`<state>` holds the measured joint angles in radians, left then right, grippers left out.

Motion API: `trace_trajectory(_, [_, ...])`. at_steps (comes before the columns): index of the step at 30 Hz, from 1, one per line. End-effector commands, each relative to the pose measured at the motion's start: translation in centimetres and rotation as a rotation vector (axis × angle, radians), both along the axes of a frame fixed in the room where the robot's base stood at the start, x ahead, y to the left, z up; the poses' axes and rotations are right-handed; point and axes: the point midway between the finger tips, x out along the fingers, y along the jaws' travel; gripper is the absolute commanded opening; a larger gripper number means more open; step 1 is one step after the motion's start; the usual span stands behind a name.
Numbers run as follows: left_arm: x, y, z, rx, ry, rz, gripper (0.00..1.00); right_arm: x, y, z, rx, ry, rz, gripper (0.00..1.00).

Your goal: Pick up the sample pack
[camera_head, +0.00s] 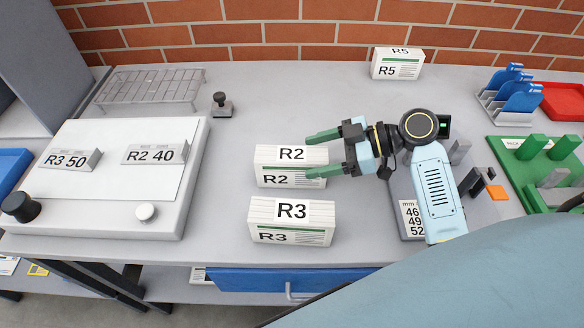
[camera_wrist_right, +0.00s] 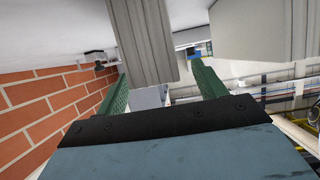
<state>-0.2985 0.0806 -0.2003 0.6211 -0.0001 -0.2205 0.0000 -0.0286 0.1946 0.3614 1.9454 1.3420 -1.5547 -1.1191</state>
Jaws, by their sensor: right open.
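Three white packs with printed labels are in the head view: R2 (camera_head: 269,168), R3 (camera_head: 262,222) in front of it, and R5 (camera_head: 396,63) at the back. None is marked as the sample pack. My right gripper (camera_head: 318,154) is open at the right end of the R2 pack, one green finger toward its back side and one over its front. In the right wrist view, a pale pack (camera_wrist_right: 145,40) shows between the open fingers (camera_wrist_right: 163,87), and another (camera_wrist_right: 250,30) lies to the right. Contact cannot be told. My left gripper is out of view.
A white scale-like platform (camera_head: 190,165) with R3 50 and R2 40 signs stands at left. A wire rack (camera_head: 150,88) and a dark-knobbed stamp (camera_head: 221,105) are behind. Blue holders (camera_head: 515,95), a red tray (camera_head: 566,100) and a green fixture (camera_head: 515,165) crowd the right.

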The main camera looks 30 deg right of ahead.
Motion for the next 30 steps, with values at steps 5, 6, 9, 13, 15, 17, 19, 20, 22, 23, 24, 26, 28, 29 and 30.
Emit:
trace_trajectory(5, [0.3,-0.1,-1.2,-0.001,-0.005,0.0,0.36,1.4,2.1,-1.4,0.005,-0.001,0.001,0.7])
trace_trajectory(6, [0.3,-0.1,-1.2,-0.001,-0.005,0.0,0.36,1.5,2.4,-1.5,0.004,0.001,0.0,0.7])
trace_trajectory(9, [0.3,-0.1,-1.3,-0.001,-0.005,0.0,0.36,1.7,2.9,-1.7,0.003,0.001,0.001,0.7])
trace_trajectory(13, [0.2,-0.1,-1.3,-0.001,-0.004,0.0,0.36,1.7,2.9,-1.6,0.001,0.002,0.0,0.7])
trace_trajectory(15, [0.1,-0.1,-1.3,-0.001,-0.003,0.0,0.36,1.7,2.9,-1.6,0.001,0.001,0.001,0.7])
trace_trajectory(17, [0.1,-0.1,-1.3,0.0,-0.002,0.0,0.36,1.7,2.8,-1.6,0.001,0.001,0.001,0.63])
trace_trajectory(19, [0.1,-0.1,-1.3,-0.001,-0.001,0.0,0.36,1.7,2.8,-1.6,0.001,0.001,0.001,0.54])
trace_trajectory(20, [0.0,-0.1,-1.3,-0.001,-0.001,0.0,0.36,1.7,2.8,-1.6,0.001,0.001,0.001,0.5])
trace_trajectory(22, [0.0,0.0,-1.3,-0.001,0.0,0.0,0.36,1.7,2.8,-1.6,0.001,0.001,0.001,0.41])
trace_trajectory(23, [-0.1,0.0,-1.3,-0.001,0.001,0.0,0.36,1.7,2.8,-1.6,0.001,0.002,0.0,0.37])
trace_trajectory(24, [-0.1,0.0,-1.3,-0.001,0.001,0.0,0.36,1.7,2.8,-1.6,0.001,0.002,0.0,0.32])
trace_trajectory(26, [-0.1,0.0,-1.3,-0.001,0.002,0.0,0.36,1.7,2.8,-1.6,0.001,0.001,0.001,0.24])
trace_trajectory(28, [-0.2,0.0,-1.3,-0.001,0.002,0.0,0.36,1.7,2.8,-1.6,0.001,0.001,0.001,0.15])
trace_trajectory(29, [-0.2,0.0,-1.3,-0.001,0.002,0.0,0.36,1.7,2.8,-1.6,0.001,0.001,0.001,0.11])
trace_trajectory(30, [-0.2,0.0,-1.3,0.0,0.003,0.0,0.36,1.7,2.8,-1.6,0.001,0.001,0.001,0.06])
